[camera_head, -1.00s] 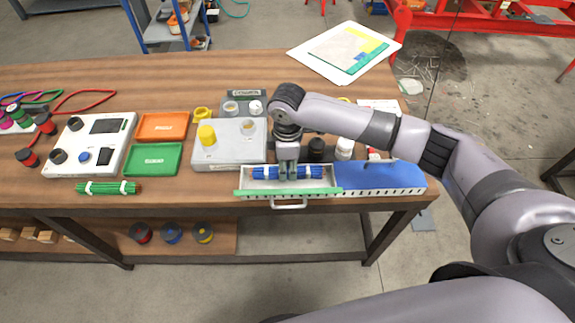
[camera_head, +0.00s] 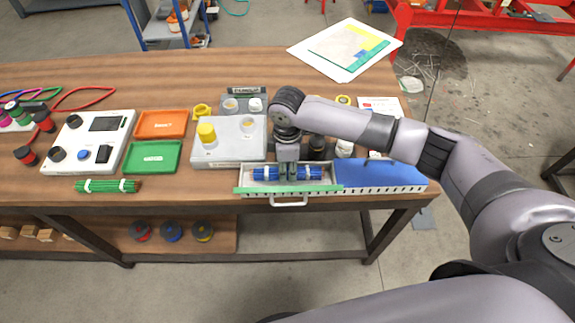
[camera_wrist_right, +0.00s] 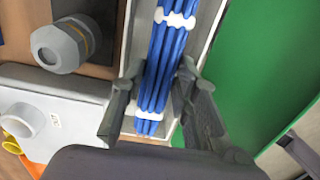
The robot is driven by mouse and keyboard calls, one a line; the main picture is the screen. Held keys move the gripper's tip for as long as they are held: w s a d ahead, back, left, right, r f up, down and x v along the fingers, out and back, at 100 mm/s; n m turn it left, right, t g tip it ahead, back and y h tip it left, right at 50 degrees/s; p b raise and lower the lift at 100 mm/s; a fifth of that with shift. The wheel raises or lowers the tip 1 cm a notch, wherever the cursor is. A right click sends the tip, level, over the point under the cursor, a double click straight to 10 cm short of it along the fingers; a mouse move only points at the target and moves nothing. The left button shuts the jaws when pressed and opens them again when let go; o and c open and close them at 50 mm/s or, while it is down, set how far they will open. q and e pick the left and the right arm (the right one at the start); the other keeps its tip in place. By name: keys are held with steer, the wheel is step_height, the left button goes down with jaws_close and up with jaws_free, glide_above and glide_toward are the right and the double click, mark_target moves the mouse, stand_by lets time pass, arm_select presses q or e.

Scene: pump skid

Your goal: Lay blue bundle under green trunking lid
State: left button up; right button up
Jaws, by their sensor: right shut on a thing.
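The blue bundle (camera_head: 266,174), tied with white bands, lies lengthwise in the pale trunking (camera_head: 247,184) at the table's front edge. It also shows in the right wrist view (camera_wrist_right: 165,50), between the trunking's walls. My right gripper (camera_head: 288,174) comes down from above and is shut on the bundle near its middle. Its fingers (camera_wrist_right: 158,110) stand on either side of the bundle in the wrist view. The green trunking lid (camera_head: 290,190) shows as a narrow strip along the front of the trunking, and as a broad green panel in the wrist view (camera_wrist_right: 262,65). The bundle is not covered.
A blue slotted length (camera_head: 380,175) adjoins the trunking on the right. A grey box with a yellow cap (camera_head: 228,150) stands behind and left. A green bundle (camera_head: 107,186) and green and orange trays (camera_head: 152,157) lie farther left.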

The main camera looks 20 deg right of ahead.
steer(key=shift+f+b, duration=0.5)
steer(key=shift+f, duration=0.9)
steer(key=shift+f, duration=0.15)
steer(key=o, duration=1.1)
step_height(320, 180, up, 12)
steer(key=shift+r, duration=0.1)
